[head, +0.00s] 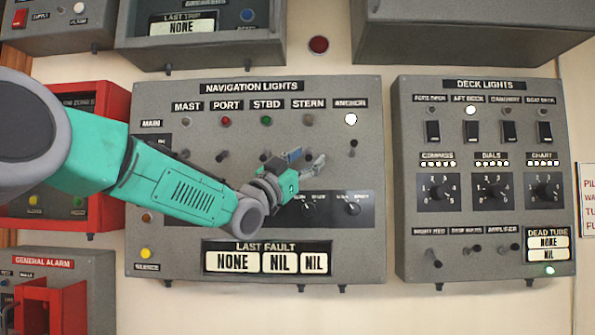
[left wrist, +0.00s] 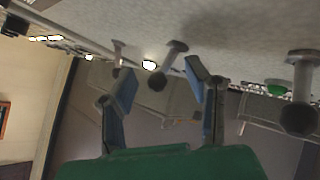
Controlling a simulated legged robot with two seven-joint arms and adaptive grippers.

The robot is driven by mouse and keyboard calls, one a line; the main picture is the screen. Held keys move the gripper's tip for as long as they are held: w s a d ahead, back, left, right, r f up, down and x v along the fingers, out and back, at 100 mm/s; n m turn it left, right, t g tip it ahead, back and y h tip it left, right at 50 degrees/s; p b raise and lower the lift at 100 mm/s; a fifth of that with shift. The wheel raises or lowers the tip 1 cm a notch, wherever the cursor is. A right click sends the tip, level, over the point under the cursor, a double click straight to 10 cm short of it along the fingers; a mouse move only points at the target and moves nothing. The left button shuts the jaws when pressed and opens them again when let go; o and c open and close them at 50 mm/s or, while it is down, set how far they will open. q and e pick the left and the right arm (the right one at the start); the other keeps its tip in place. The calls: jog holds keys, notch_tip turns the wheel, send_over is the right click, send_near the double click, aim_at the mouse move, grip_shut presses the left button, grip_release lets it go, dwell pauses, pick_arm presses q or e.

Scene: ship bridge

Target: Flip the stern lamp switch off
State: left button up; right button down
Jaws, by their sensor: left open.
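The stern switch is a small toggle in the STERN column of the grey navigation lights panel (head: 160,105). In the head view it shows only faintly, partly hidden behind my gripper. The stern lamp (head: 308,119) above it looks dull brownish and unlit. In the left wrist view, a toggle with a dark round knob (left wrist: 165,68), which looks like the stern switch, stands between the open fingertips (left wrist: 160,74). I cannot tell whether a finger touches it. My right gripper is not in view.
The anchor switch (head: 353,148) stands close on the right, under a lit white anchor lamp (head: 351,119). The starboard toggle (left wrist: 299,98) is on the other side, near its green lamp (left wrist: 278,88). Knobs sit below the gripper. The deck lights panel (head: 405,180) is further right.

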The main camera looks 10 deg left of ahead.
pick_arm(q)
jog(key=v, duration=1.1)
jog(key=shift+a+f, duration=0.2)
jog(key=shift+f, duration=0.25)
jog(key=shift+r, duration=0.1)
